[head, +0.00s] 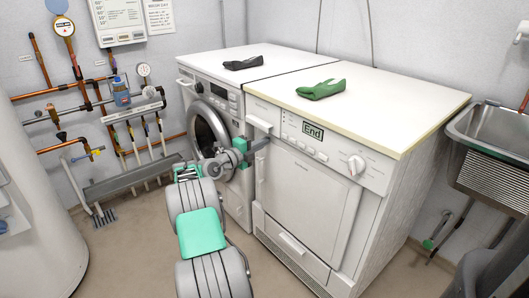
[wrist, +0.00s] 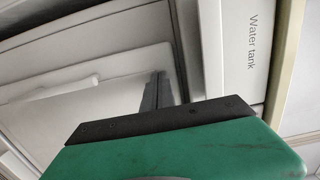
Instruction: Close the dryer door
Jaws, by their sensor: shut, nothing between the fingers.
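The dryer (head: 375,215) is the right-hand white machine, with "End" on its display. Its square white door (head: 305,200) sits on the front, close to the body; I cannot tell if it is fully latched. In the wrist view a pale panel with a raised edge, apparently the door (wrist: 75,115), lies to the left of the fingers. My gripper (head: 264,143) is at the dryer's upper left front, just below the control panel. Its dark fingers (wrist: 157,88) are together and empty. Whether they touch the front is unclear.
A washing machine (head: 210,110) with a round glass door stands to the left of the dryer. A dark glove (head: 243,63) and a green glove (head: 320,90) lie on top. A metal sink (head: 495,150) is at the right.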

